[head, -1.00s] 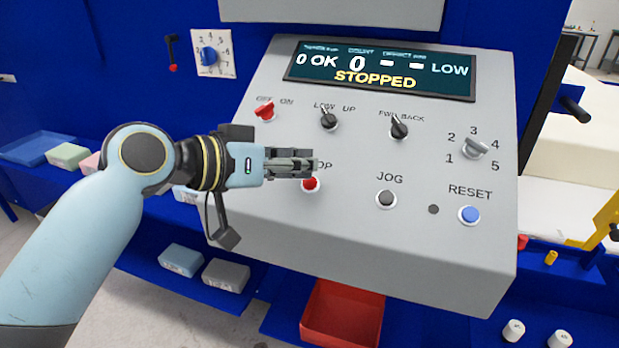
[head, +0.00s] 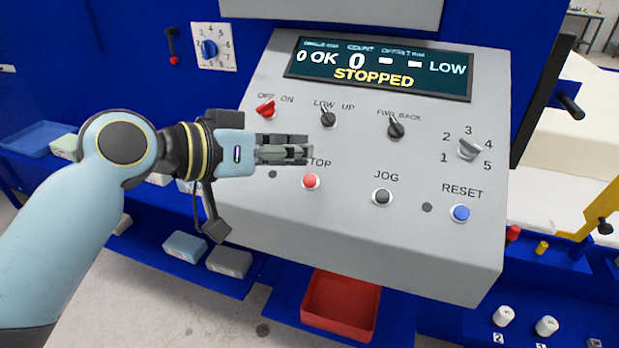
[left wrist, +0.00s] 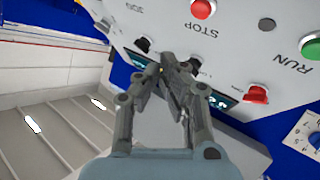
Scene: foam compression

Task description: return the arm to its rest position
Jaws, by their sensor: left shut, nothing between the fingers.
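My left gripper (head: 309,150) is shut and empty. In the head view it hangs in front of the left part of the grey control panel (head: 440,250), above the red STOP button (head: 311,181). It hides part of the panel, including where a RUN button sits in the wrist view. In the left wrist view the gripper (left wrist: 172,62) shows with its fingertips together and nothing between them. The green RUN button (left wrist: 311,47) and the red STOP button (left wrist: 203,8) show there too. My right gripper is in neither view.
The display (head: 380,70) reads STOPPED. A red OFF/ON switch (head: 266,107) and black selector knobs (head: 328,118) stick out near the gripper. A red bin (head: 341,302) stands below. Foam blocks (head: 229,261) lie on the blue shelf at lower left.

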